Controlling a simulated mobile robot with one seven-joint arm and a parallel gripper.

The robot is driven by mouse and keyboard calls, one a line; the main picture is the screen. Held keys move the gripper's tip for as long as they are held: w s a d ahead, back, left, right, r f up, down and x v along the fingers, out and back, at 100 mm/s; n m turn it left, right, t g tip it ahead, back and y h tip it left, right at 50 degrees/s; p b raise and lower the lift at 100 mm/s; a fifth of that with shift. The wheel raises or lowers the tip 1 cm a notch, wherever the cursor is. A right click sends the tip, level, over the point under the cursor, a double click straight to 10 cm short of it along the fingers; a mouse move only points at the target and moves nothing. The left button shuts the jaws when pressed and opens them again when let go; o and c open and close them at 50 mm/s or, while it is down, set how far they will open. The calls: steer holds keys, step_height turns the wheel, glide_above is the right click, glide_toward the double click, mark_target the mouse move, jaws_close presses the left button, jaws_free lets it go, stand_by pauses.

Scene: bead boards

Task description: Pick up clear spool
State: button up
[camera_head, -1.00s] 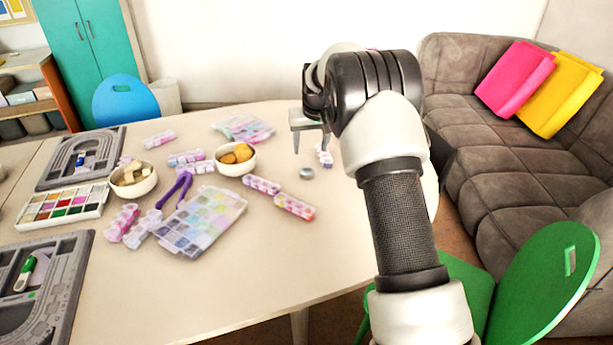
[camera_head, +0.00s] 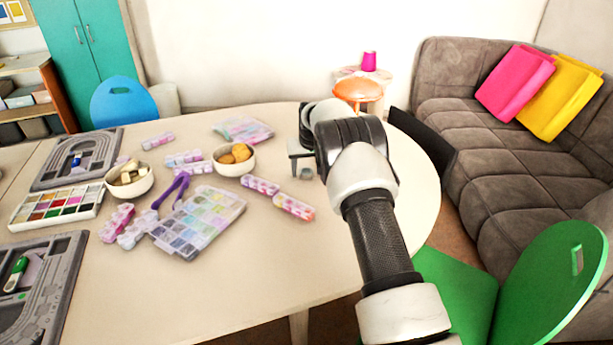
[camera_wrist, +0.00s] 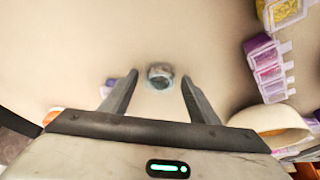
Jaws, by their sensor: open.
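The clear spool (camera_wrist: 160,76) stands on the table between and just beyond my open fingers in the wrist view. It looks like a small grey, see-through cylinder with a dark centre. In the head view the spool (camera_head: 306,173) shows only in part, beside my gripper. My gripper (camera_wrist: 158,92) is open and empty, with one finger on each side of the spool's line and apart from it. In the head view my gripper (camera_head: 303,166) is low over the table, and my wrist hides part of it.
A bowl of orange-brown pieces (camera_head: 219,160) and pink-lidded bead boxes (camera_head: 294,207) lie left of the spool. A large bead case (camera_head: 202,222) lies further left. The front of the table (camera_head: 290,265) is clear. A green chair (camera_head: 545,280) stands at the right.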

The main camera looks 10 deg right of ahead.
steer(key=c, duration=0.9)
steer(key=shift+r, duration=0.15)
steer(key=shift+c, duration=0.2)
